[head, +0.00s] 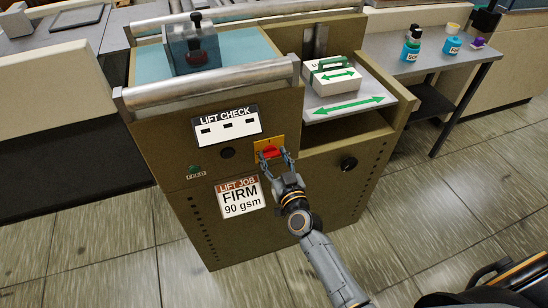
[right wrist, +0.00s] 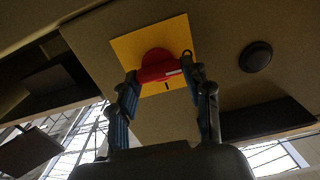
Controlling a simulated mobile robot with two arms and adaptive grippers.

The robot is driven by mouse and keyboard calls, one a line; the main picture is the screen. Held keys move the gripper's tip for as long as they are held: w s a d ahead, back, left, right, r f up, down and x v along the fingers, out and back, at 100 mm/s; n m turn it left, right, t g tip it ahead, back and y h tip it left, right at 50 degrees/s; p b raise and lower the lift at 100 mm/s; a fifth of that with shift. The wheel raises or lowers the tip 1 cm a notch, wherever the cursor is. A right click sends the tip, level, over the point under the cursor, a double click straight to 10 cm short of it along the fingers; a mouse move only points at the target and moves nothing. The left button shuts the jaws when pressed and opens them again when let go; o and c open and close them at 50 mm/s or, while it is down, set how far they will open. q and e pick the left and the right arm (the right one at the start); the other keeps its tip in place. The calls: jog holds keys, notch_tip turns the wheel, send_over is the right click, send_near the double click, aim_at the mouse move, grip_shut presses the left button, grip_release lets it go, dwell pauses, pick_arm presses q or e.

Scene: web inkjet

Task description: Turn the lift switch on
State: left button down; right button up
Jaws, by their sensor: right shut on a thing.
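The lift switch is a red rotary knob (head: 270,153) on a yellow plate (head: 264,145) on the cabinet's front, below the "LIFT CHECK" panel (head: 226,125). My right gripper (head: 273,160) is at the knob with its fingers on either side. The right wrist view shows the red knob (right wrist: 158,66) between the two fingertips (right wrist: 160,78), with a small white mark on its right part. The gripper is shut on the knob. A dark mark shows on the yellow plate (right wrist: 180,27) below the knob. My left gripper is not in view.
A "LIFT JOB FIRM 90 gsm" sign (head: 240,197) is below left of the knob. A black round knob (head: 348,164) is to the right. Bottles (head: 411,46) stand on a side table.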

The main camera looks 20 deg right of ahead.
jog(key=shift+m, duration=0.4)
jog(key=m, duration=0.2)
jog(key=shift+m, duration=0.4)
jog(key=m, duration=0.4)
jog(key=shift+d+f+m, duration=0.1)
jog(key=shift+d+m, duration=0.05)
jog(key=shift+m, duration=0.15)
jog(key=m, duration=0.4)
jog(key=shift+d+f+m, duration=0.1)
jog(key=shift+m, duration=0.2)
jog(key=m+b, duration=0.1)
jog(key=m, duration=0.3)
jog(key=shift+f+m, duration=0.1)
jog(key=shift+m, duration=0.3)
jog(key=o, duration=1.2)
jog(key=shift+c, duration=0.2)
jog(key=s, duration=1.2)
jog(key=shift+d, duration=0.2)
